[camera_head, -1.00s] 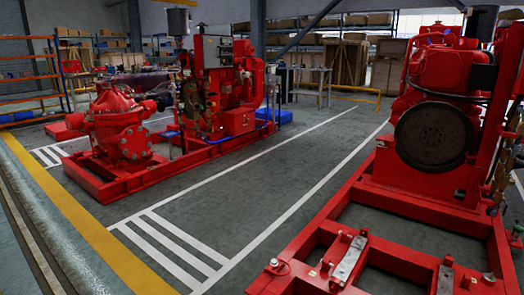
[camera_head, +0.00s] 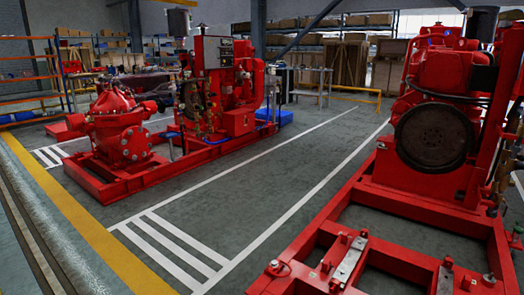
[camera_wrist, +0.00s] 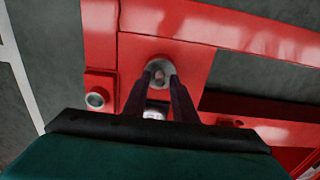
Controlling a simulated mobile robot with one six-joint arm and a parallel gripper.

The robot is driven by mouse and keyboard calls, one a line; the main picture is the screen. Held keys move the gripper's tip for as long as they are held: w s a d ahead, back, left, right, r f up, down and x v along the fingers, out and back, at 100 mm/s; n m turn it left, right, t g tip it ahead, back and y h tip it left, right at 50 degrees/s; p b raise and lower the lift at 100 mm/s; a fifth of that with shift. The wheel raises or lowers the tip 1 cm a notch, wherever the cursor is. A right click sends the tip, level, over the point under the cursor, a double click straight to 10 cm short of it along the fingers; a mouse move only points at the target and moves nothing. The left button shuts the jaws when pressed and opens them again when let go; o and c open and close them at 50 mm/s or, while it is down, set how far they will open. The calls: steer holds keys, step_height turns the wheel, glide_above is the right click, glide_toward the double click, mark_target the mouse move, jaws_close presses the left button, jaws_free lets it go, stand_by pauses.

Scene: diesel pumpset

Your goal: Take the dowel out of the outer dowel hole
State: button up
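In the wrist view, my gripper (camera_wrist: 160,78) points down at the red base frame (camera_wrist: 205,25). Its two dark fingers stand a little apart, with a gap between them. A round grey fitting (camera_wrist: 159,63) sits on the frame at the fingertips. A small brownish-pink peg end, apparently the dowel (camera_wrist: 158,77), shows in it between the tips. I cannot tell whether the fingers touch it. The fingers partly hide the fitting. My gripper does not show in the head view.
A red block with a grey ringed hole (camera_wrist: 96,100) is left of the fingers. A bright metal part (camera_wrist: 155,113) shows between them. In the head view, the red frame (camera_head: 300,250) carries an engine (camera_head: 432,135) at right. Another pumpset (camera_head: 120,130) stands left, with clear floor between.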

steer(key=shift+c, duration=0.3)
jaws_close()
steer(key=shift+s+r+p, duration=0.15)
steer(key=shift+r+p, duration=0.95)
steer(key=shift+r, duration=0.05)
stand_by(0.9)
steer(key=shift+r+p, duration=0.35)
steer(key=shift+r, duration=0.1)
stand_by(0.7)
steer(key=shift+r+p, duration=1.85)
steer(key=shift+r, duration=0.5)
